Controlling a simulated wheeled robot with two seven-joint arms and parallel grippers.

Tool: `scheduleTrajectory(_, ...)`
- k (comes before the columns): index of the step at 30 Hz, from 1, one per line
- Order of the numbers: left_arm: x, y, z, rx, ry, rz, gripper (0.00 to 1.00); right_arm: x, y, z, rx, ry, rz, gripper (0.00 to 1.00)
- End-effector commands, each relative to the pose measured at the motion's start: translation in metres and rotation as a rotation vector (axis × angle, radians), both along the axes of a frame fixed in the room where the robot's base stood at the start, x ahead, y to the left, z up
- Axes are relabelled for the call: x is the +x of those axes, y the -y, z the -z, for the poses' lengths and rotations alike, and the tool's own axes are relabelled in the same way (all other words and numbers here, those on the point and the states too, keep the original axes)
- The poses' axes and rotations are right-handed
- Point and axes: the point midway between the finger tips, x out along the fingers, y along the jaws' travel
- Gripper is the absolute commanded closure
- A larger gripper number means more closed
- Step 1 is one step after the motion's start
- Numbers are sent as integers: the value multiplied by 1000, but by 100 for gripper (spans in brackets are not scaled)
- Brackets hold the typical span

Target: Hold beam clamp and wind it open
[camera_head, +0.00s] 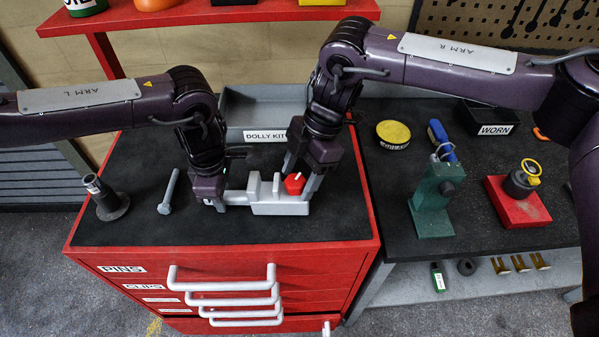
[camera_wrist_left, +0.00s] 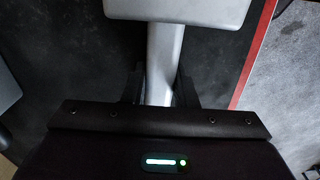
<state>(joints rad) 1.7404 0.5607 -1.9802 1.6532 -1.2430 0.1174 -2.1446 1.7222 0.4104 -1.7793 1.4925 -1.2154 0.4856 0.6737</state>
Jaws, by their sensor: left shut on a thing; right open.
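The beam clamp (camera_head: 280,207) is a grey metal body with upright jaws, lying on the dark top of the red cabinet. A red knob (camera_head: 294,184) with a pale pin is at its right end. My left gripper (camera_head: 222,204) is shut on the clamp's bar at its left end. The left wrist view shows the grey bar (camera_wrist_left: 161,60) running between the fingers (camera_wrist_left: 158,90), with the wider body beyond. My right gripper (camera_head: 302,178) is open, pointing down at the red knob, with its fingers around or beside it. Whether they touch it I cannot tell.
A grey bin labelled DOLLY KIT (camera_head: 262,112) stands behind the clamp. A grey bolt (camera_head: 168,192) and a dark stand (camera_head: 107,200) are to the left. On the right bench are a green jack (camera_head: 433,200), a red block (camera_head: 517,206) and a yellow-topped tin (camera_head: 393,134).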

Motion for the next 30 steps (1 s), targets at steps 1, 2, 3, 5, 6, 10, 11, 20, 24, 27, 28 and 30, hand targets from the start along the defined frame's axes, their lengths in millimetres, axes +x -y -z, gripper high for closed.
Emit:
scheduleTrajectory(1, 1, 1, -2, -3, 3, 0, 100, 0, 0, 0, 0, 0, 0, 40)
scheduleTrajectory(2, 1, 1, -2, -3, 3, 0, 100, 0, 0, 0, 0, 0, 0, 40)
scheduleTrajectory(3, 1, 1, -2, -3, 3, 0, 100, 0, 0, 0, 0, 0, 0, 40)
scheduleTrajectory(5, 1, 1, -2, -3, 3, 0, 100, 0, 0, 0, 0, 0, 0, 40)
scheduleTrajectory(6, 1, 1, -2, -3, 3, 0, 100, 0, 0, 0, 0, 0, 0, 44)
scheduleTrajectory(10, 1, 1, -2, -3, 3, 0, 100, 0, 0, 0, 0, 0, 0, 61)
scheduleTrajectory(11, 1, 1, -2, -3, 3, 0, 100, 0, 0, -1, 0, 0, 0, 65)
scheduleTrajectory(20, 1, 1, -2, -4, 3, 1, 100, 1, -1, 0, -1, 0, -31, 85)
scheduleTrajectory(24, 1, 1, -2, -4, 2, 2, 100, 2, -2, -1, 1, -4, -102, 85)
scheduleTrajectory(27, 0, 1, -2, -4, 2, 3, 100, 2, -2, -1, 2, -5, -125, 85)
scheduleTrajectory(28, 0, 1, -2, -4, 2, 3, 100, 2, -2, -1, 2, -5, -127, 85)
scheduleTrajectory(30, 0, 2, -1, -4, 2, 3, 100, 2, -2, -1, 2, -4, -127, 85)
